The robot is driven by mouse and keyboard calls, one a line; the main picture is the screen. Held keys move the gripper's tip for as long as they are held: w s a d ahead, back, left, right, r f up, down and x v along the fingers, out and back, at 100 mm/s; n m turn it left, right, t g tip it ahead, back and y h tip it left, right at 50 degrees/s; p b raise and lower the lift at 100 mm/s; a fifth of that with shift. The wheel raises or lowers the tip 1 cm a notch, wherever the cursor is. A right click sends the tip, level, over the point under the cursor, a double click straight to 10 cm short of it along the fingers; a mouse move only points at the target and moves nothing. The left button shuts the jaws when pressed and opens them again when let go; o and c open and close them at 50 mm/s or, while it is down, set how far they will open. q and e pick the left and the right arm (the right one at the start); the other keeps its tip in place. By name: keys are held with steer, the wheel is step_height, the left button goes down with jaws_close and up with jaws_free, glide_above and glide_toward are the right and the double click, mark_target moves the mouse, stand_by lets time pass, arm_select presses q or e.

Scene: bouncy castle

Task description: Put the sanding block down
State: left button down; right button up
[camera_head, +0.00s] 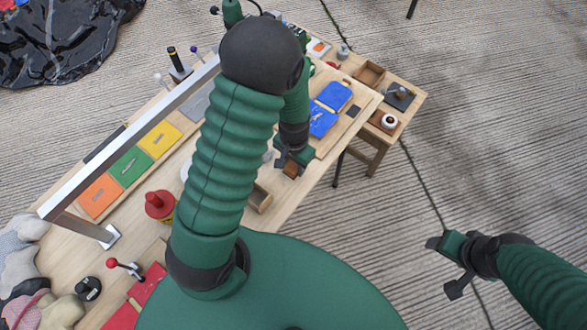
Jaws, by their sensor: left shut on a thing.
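My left gripper (292,161) is shut on a small brown block (291,170), which looks like the sanding block. It is over the right part of the wooden workbench (283,200), near the bench's right edge. I cannot tell whether the block touches the bench top. The gripper's fingers hide much of the block, and my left arm covers the middle of the bench. My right gripper (448,267) is open and empty, out over the bare floor at the lower right.
Orange (99,195), green (130,166) and yellow (160,139) panels lie under a metal rail (130,137). Blue pieces (322,119) lie beyond my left gripper. A red-topped container (159,204) stands at left. A side table (411,102) holds a wooden tray (370,73) and small items.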

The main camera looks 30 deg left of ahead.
mark_target(295, 171)
arm_select(q)
steer(key=shift+s+d+f, duration=0.2)
steer(key=shift+f, duration=0.25)
steer(key=shift+s+d+f, duration=0.15)
steer(key=shift+f, duration=0.3)
steer(key=shift+w+d+f, duration=0.1)
steer(key=shift+f, duration=0.35)
steer(key=shift+a+f, duration=0.1)
steer(key=shift+a, duration=0.25)
steer(key=shift+a+f, duration=0.1)
steer(key=shift+f, duration=0.1)
steer(key=c, duration=1)
jaws_free()
steer(key=shift+o, duration=0.9)
steer(key=shift+d+r, duration=0.1)
steer(key=shift+d, duration=0.2)
step_height(295, 171, up, 16)
steer(key=p, duration=0.2)
steer(key=s+d+r+t, duration=0.2)
steer(key=s+d, duration=0.2)
steer(key=shift+d+r+n+t, duration=0.2)
steer(key=shift+n+t, duration=0.1)
steer(key=shift+n, duration=0.1)
arm_select(e)
steer(key=shift+d+r, duration=0.1)
steer(key=shift+r, duration=0.9)
